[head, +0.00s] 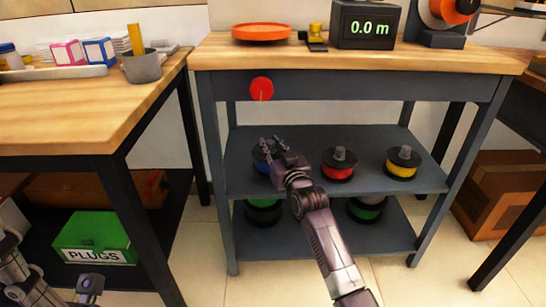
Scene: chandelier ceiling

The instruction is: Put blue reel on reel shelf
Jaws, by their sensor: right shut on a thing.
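The blue reel (260,165) is at the left of the middle grey shelf (305,178), mostly hidden behind my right gripper (268,147). My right gripper is shut on it; whether the reel touches the shelf board is hard to tell. A red reel (338,172) and a yellow reel (402,170) stand upright on the same shelf, to the right. My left gripper (88,286) is low at the bottom left, far from the reels, its fingers unclear.
A red round knob (262,89) sticks out above the blue reel. The wooden bench top (200,57) overhangs the shelves. A green box (92,238) is under the left table.

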